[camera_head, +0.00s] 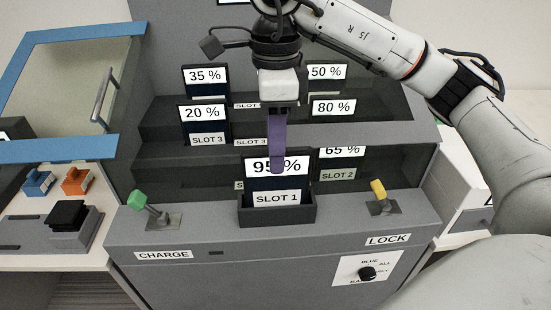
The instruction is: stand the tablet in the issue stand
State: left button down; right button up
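A dark tablet (262,182) showing "95 %" stands upright in the front holder (275,213) of the rack, with a "SLOT 1" label on its lower part. My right gripper (277,168) points down at this tablet. Its purple finger crosses in front of the tablet's upper edge and covers part of the "95 %" screen. The other finger is hidden, so I cannot tell whether the gripper is closed on the tablet. My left gripper is not in view. I cannot identify the issue stand with certainty.
Other tablets stand in the tiers behind, including "20 %" (202,117) and "80 %" (327,108). A green lever (140,199) and a yellow lever (379,190) flank the front holder. A blue-framed case (60,150) and small blocks are at left.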

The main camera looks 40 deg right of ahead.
notch_tip(320, 180, up, 5)
jog(key=shift+r+p, duration=0.1)
jog(key=shift+p, duration=0.75)
jog(key=shift+r, duration=0.4)
jog(key=shift+s, duration=0.1)
